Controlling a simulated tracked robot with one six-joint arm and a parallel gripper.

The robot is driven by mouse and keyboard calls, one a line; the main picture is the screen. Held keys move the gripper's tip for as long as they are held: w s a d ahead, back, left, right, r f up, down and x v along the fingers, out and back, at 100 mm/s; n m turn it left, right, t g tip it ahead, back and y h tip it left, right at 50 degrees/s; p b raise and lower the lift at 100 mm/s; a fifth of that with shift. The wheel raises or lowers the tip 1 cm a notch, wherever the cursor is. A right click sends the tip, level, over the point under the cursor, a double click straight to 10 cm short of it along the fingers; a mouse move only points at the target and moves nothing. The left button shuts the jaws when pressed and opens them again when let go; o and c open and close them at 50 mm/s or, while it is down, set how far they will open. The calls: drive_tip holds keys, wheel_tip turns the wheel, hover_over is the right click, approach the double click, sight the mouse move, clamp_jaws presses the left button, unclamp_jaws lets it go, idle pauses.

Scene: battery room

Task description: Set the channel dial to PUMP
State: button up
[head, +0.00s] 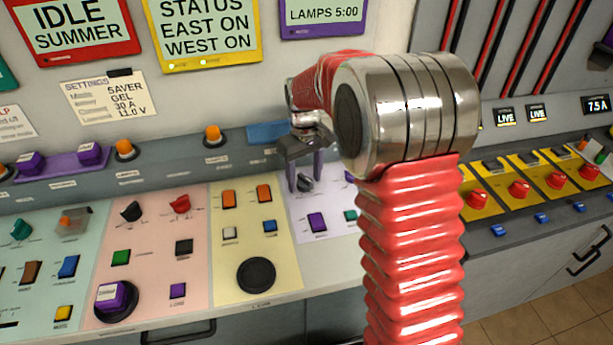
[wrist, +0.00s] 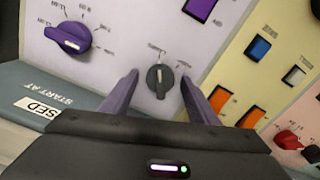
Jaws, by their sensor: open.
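A small dark grey dial (wrist: 160,81) with a pale pointer mark sits on a pale lilac panel (wrist: 120,45). Small labels stand around it, too blurred to read, so I cannot tell which setting it is on or confirm PUMP. My gripper (wrist: 160,92) is open, with one purple finger on each side of the dial; I see gaps between the fingers and the knob. In the head view my gripper (head: 305,176) points down over the same dial (head: 305,185), partly covered by the fingers.
A larger purple dial (wrist: 70,40) is left of the grey dial in the wrist view. A purple button (wrist: 200,8), orange switches (wrist: 219,104) and a blue button (wrist: 258,47) are nearby. Yellow panels with red knobs (head: 477,198) stand right of my arm.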

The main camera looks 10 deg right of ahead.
drive_tip(key=shift+c, duration=0.4)
drive_tip(key=c, duration=0.9)
drive_tip(key=shift+d, duration=0.2)
drive_tip(key=shift+c, duration=0.3)
drive_tip(key=shift+a, duration=0.1)
